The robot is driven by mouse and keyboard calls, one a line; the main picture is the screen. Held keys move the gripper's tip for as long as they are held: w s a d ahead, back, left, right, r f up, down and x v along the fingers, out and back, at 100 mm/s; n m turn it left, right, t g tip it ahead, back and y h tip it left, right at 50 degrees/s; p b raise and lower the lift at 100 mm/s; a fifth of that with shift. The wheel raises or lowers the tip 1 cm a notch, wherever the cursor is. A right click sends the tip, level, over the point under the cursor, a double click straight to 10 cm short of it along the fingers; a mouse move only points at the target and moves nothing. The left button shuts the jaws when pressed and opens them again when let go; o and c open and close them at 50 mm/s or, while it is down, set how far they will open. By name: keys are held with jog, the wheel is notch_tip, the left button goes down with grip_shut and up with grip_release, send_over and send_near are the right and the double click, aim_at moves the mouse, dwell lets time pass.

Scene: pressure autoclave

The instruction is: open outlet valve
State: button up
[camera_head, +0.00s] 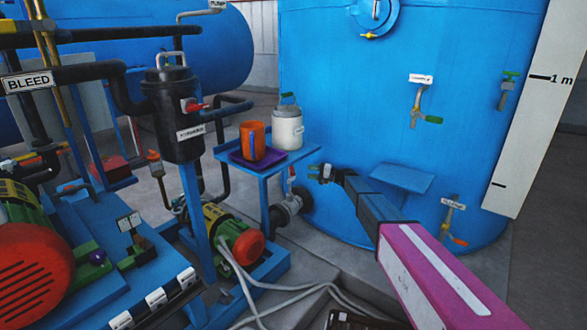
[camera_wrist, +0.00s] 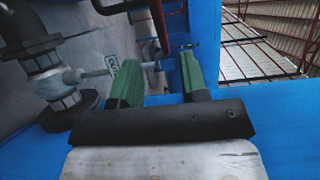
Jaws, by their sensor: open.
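The outlet pipe with its flanges (camera_head: 293,203) comes out low on the blue tank (camera_head: 400,110), and a small red handle (camera_head: 291,174) stands above it. I take this to be the outlet valve, though its label is not readable. My gripper (camera_head: 320,172) is beside and slightly above it, close to the tank wall. In the wrist view, my gripper (camera_wrist: 158,78) has its two green fingers apart with nothing clearly held between them. A grey pipe fitting (camera_wrist: 64,85) is left of the fingers, its stem and small tag (camera_wrist: 112,65) reaching close to the left finger. Contact cannot be told.
A blue stand (camera_head: 270,165) with an orange cup (camera_head: 252,141) and white canister (camera_head: 287,128) is left of my gripper. A green-and-red pump (camera_head: 238,243) and loose hoses (camera_head: 285,300) lie below. Other small valves (camera_head: 418,103) sit on the tank.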

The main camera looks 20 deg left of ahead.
aim_at(292, 168)
jog(key=a, duration=1)
jog(key=shift+a, duration=0.25)
jog(key=shift+c, duration=0.3)
grip_shut()
